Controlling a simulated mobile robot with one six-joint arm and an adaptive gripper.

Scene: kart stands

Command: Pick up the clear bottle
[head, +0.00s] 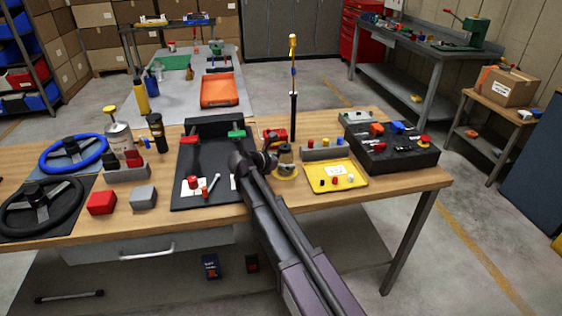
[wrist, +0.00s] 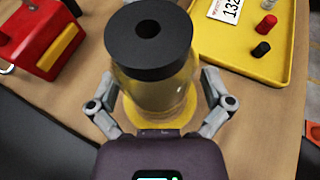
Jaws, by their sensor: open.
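The clear bottle (wrist: 152,85) stands upright on the wooden table, with a black cap that has a round hole and a yellow lower part. In the head view the bottle (head: 285,164) is just right of my gripper (head: 265,162). In the wrist view my gripper (wrist: 160,102) is open, with one finger on each side of the bottle. I cannot tell whether either finger touches it. The bottle's lower front is partly hidden by my gripper's body.
A yellow tray (head: 350,186) with small pegs lies close right of the bottle. A red box (wrist: 38,35) is close on the left in the wrist view. A black mat (head: 207,160), a black tool tray (head: 390,157) and a tall yellow-tipped post (head: 293,85) are nearby.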

